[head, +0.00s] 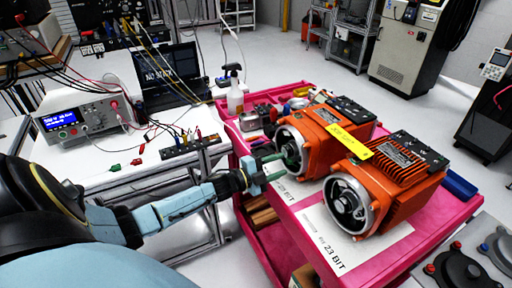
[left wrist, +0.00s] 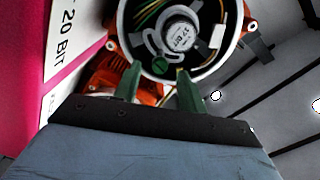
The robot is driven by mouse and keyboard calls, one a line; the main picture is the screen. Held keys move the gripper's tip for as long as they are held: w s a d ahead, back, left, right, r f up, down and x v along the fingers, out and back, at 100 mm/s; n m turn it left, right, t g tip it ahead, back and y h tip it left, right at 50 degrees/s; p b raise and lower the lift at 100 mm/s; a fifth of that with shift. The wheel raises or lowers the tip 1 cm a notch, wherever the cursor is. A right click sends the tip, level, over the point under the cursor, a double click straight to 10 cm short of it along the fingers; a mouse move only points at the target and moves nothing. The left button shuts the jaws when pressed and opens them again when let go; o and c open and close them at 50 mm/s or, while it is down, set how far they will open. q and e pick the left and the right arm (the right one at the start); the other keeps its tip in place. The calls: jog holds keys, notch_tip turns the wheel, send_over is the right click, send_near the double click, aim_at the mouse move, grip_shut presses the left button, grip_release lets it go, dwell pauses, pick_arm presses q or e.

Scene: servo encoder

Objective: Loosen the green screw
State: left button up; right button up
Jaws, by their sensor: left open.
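In the head view my left gripper (head: 276,166) is at the open end of the farther orange motor (head: 325,140), above the 20 BIT label. The screw is not clear there. My right gripper is not in view.
A second orange motor (head: 385,185) stands nearer on the pink cart (head: 415,245), by a 23 BIT label (head: 335,252). A yellow tag (head: 350,141) lies across the motors. A spray bottle (head: 235,92) and small parts stand behind. A white bench with a power supply (head: 82,117) is left.

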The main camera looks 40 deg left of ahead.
pick_arm(q)
jog(key=v, duration=1.1)
jog(key=shift+s, duration=0.2)
jog(key=shift+a, duration=0.1)
